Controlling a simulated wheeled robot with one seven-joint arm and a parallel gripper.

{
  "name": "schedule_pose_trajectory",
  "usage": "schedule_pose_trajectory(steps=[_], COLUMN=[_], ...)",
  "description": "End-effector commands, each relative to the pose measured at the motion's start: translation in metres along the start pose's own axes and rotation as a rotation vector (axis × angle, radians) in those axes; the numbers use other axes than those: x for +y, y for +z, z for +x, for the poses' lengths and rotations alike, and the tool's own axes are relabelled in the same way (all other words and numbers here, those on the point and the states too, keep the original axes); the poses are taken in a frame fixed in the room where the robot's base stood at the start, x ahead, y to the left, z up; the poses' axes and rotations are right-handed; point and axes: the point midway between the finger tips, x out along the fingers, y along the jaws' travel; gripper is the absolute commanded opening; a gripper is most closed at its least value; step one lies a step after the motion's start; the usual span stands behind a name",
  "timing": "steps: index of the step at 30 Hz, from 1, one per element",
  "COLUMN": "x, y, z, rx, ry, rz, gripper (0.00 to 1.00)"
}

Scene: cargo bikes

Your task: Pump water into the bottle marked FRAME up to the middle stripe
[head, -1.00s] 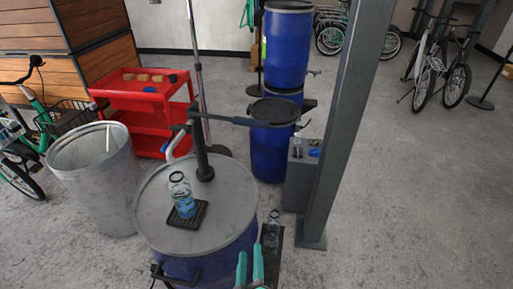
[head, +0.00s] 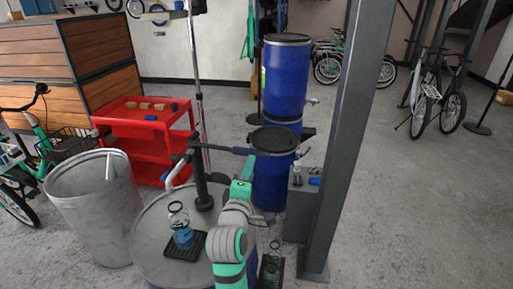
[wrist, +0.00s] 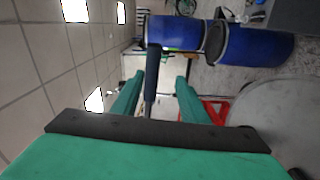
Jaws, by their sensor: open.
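A clear bottle (head: 179,222) with bluish contents in its lower part stands upright on a black drip tray (head: 184,252) on the drum top. I cannot read its marking or tell its stripes. The black pump (head: 203,185) rises behind it, its long dark handle (head: 228,150) reaching right. A second clear bottle (head: 272,262) stands low at the drum's right, partly behind my arm. My gripper (head: 245,168) is open at the handle's outer half. In the wrist view the handle (wrist: 152,75) shows between the two open fingers (wrist: 160,90); I cannot tell whether they touch it.
A grey bin (head: 95,210) and a red cart (head: 145,130) stand left of the drum (head: 150,225). Stacked blue barrels (head: 285,75) stand behind the handle. A grey post (head: 345,140) rises close on the right.

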Motion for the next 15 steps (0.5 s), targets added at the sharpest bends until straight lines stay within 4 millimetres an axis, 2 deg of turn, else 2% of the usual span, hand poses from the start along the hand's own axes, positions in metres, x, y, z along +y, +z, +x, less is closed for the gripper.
schedule_pose_trajectory(steps=[3, 8, 15], x=[0.013, 0.015, 0.016], y=[-0.002, -0.001, 0.001], z=[0.005, 0.015, 0.053], rx=[-0.008, -0.011, -0.013], ry=[0.005, 0.005, 0.005], rz=[-0.02, -0.026, -0.025], gripper=[0.4, 0.4, 0.4])
